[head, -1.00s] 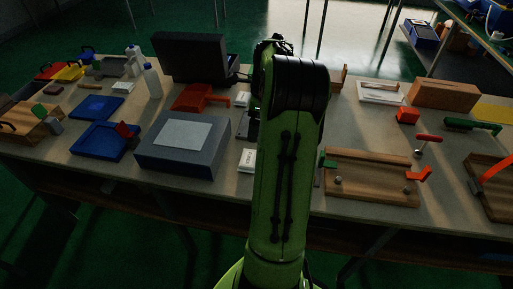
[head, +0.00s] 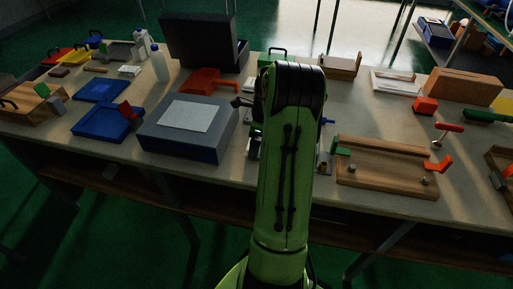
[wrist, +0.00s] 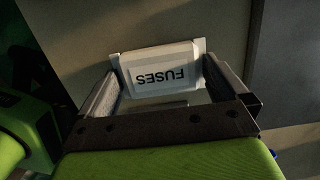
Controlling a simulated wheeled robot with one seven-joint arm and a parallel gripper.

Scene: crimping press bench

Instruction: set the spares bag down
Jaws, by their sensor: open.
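The spares bag is a small white packet (wrist: 158,76) marked FUSES, upside down in the wrist view. It lies between the fingertips of my gripper (wrist: 160,68), which is open, one finger to each side. The bag appears to lie flat on the pale bench top; I cannot tell whether a finger touches it. In the head view my green arm hides most of the gripper and the bag.
A grey box with a pale top panel (head: 184,117) stands just left of my arm on the bench (head: 225,185). A wooden tray fixture (head: 385,185) with green and orange clamps lies to the right. An orange bracket (head: 212,80) and black open case (head: 200,45) are behind.

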